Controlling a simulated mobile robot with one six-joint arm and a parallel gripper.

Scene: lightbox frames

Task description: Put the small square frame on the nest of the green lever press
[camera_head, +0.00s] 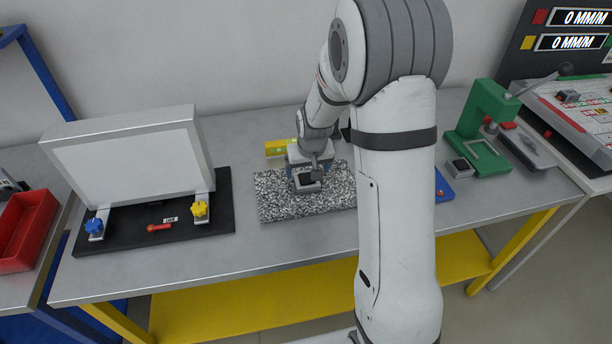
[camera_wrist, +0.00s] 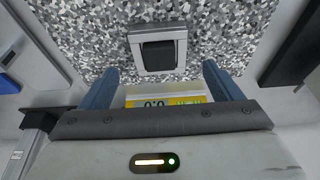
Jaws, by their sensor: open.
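A small square frame (camera_head: 308,187) with a light rim and a dark middle lies on a speckled slab (camera_head: 275,203). In the wrist view the frame (camera_wrist: 181,52) lies flat on the slab, just ahead of my fingertips. My gripper (camera_wrist: 161,75) is open, its two blue fingers apart with nothing between the tips. In the head view my gripper (camera_head: 308,168) is right over the frame and partly hides it. The green lever press (camera_head: 490,105) stands at the right of the bench. A pale square outline (camera_head: 487,150) shows on its base, apparently the nest.
A small grey block with a dark top (camera_head: 460,167) sits beside the press base. A yellow instrument (camera_head: 276,147) lies behind the slab. A white panel on a black base (camera_head: 130,155) stands left. My arm hides the bench between slab and press, except part of a blue item (camera_head: 443,188).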

